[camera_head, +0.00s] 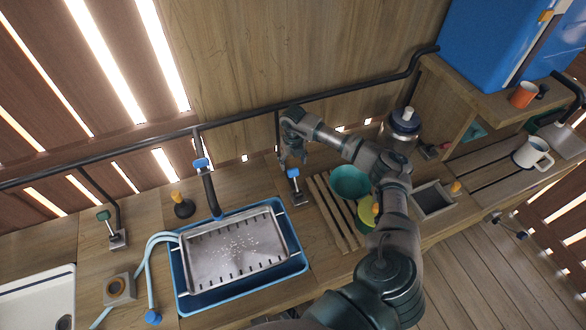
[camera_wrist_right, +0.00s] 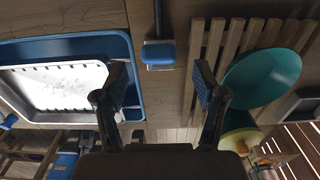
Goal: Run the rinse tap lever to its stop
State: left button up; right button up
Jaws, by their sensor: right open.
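A small tap with a blue lever (camera_head: 294,173) stands on the counter at the end of a black down-pipe, right of the tray. The blue lever end also shows in the right wrist view (camera_wrist_right: 158,55). My right gripper (camera_head: 292,158) is open just above and behind this lever. In the wrist view the open fingers (camera_wrist_right: 160,72) lie either side of the lever's line, with nothing between them; contact is not visible. Another blue-topped tap (camera_head: 201,163) with a dark spout stands at the tray's back edge. No label shows which is the rinse tap. My left gripper is out of view.
A metal tray in a blue basin (camera_head: 300,262) lies left of the lever. A slatted rack (camera_head: 335,222) with a teal bowl (camera_head: 350,180) is close on the right. A black pipe (camera_head: 240,118) runs along the wall.

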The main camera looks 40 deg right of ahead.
aim_at(294, 168)
notch_tip(294, 168, down, 4)
jog(key=shift+s+r, duration=0.1)
jog(key=shift+a+f, duration=0.15)
jog(key=shift+f, duration=0.3)
jog(key=c, duration=1.1)
jog(key=shift+c, duration=0.2)
